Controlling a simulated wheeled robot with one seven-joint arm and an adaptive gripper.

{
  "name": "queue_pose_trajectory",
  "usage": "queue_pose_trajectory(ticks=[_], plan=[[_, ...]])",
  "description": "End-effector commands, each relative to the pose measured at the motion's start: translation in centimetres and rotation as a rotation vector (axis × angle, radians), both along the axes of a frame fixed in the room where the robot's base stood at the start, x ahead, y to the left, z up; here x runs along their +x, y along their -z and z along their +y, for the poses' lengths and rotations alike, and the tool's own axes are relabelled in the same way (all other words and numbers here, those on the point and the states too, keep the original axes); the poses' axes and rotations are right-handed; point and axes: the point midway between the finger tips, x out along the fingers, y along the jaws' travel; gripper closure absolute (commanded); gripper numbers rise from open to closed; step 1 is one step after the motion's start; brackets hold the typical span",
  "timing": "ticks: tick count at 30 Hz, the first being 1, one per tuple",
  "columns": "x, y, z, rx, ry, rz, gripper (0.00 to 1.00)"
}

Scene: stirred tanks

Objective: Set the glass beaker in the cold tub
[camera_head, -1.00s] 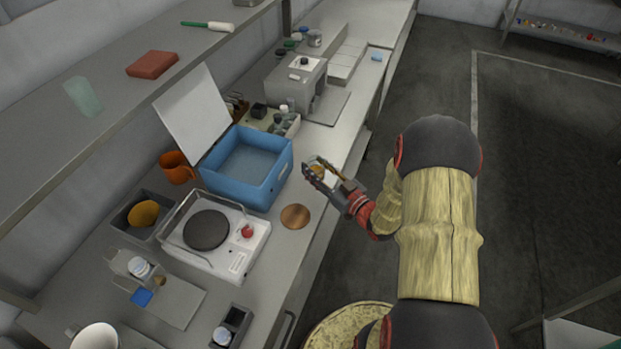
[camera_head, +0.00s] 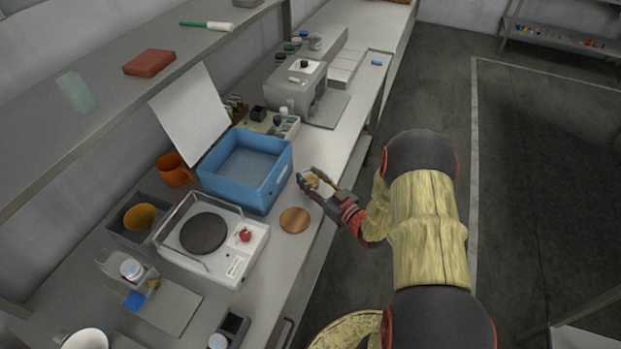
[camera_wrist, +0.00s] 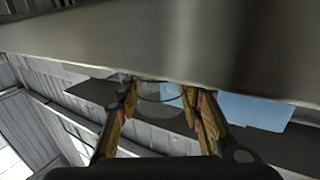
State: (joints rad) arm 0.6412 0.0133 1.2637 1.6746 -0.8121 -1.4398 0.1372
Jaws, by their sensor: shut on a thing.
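The cold tub is the blue open box (camera_head: 247,170) on the bench, with its white lid (camera_head: 190,115) standing raised at its back left. It seems to hold a grey-blue liquid or floor; I cannot tell which. My gripper (camera_head: 309,180) is just right of the tub, near the bench's front edge. It is shut on the glass beaker, a small clear vessel with an amber tint in the head view. In the wrist view the clear beaker (camera_wrist: 160,92) sits between the fingers, partly hidden by them. The beaker is outside the tub.
A hotplate (camera_head: 205,233) with a dark round plate and red knob stands before the tub. A round wooden coaster (camera_head: 295,220) lies beside it. An orange mug (camera_head: 173,169) is left of the tub. A grey machine (camera_head: 296,88) and a small-bottle rack (camera_head: 285,124) stand behind.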

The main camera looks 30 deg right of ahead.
Motion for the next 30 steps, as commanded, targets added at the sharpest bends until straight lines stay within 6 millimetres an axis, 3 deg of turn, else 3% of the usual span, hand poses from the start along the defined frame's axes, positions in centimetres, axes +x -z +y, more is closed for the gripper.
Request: queue_pose_trajectory(ticks=[1, 2, 11, 22, 30], plan=[[0.0, 0.3, 0.0, 0.0, 0.0, 0.0, 0.9], [0.0, 0.3, 0.0, 0.0, 0.0, 0.0, 0.62], [0.0, 0.2, 0.0, 0.0, 0.0, 0.0, 0.45], [0.0, 0.1, 0.0, 0.001, 0.0, 0.001, 0.45], [-4.2, 0.0, -0.8, 0.003, 0.006, 0.002, 0.45]])
